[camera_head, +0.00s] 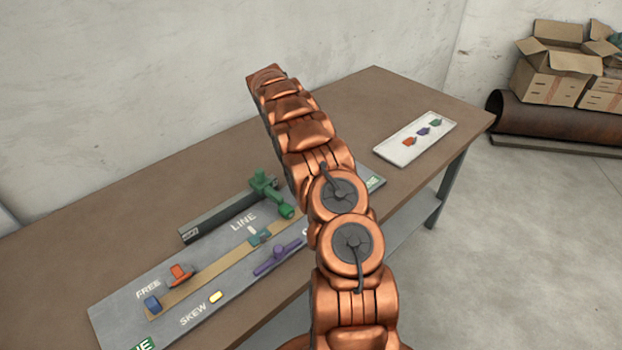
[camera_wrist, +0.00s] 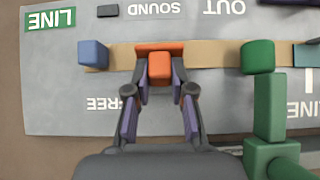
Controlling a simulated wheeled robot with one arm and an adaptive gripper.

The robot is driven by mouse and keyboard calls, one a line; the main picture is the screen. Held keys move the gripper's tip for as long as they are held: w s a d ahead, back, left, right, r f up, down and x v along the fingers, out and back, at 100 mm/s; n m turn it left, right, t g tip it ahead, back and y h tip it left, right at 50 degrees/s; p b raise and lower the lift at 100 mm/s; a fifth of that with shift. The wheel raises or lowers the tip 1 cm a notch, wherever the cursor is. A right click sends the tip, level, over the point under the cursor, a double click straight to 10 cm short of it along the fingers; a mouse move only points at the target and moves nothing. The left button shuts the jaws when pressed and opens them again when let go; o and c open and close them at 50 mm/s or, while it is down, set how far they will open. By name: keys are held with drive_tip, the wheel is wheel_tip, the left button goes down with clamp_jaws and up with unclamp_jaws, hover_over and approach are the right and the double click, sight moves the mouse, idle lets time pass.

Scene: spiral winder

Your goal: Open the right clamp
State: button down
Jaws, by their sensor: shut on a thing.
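In the wrist view an orange right clamp (camera_wrist: 159,68) sits on the tan strip (camera_wrist: 205,54) of the grey board (camera_wrist: 60,110), between a blue block (camera_wrist: 93,54) and a green lever (camera_wrist: 269,105). My gripper (camera_wrist: 160,88) is shut on this clamp, one finger on each side of its raised block. The word FREE lies on the board just below it in the picture. In the head view my arm hides this clamp and my gripper. Another orange clamp (camera_head: 181,274) stands at the board's left end, beside a second blue block (camera_head: 152,304).
A white tray (camera_head: 385,152) with several small coloured pieces lies at the table's far right. The brown table (camera_head: 365,95) is clear behind my arm.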

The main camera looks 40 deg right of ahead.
drive_tip(key=c, duration=1)
unclamp_jaws()
drive_tip(key=shift+s+t+b, duration=0.2)
drive_tip(key=shift+t+b, duration=0.1)
drive_tip(key=shift+b, duration=0.1)
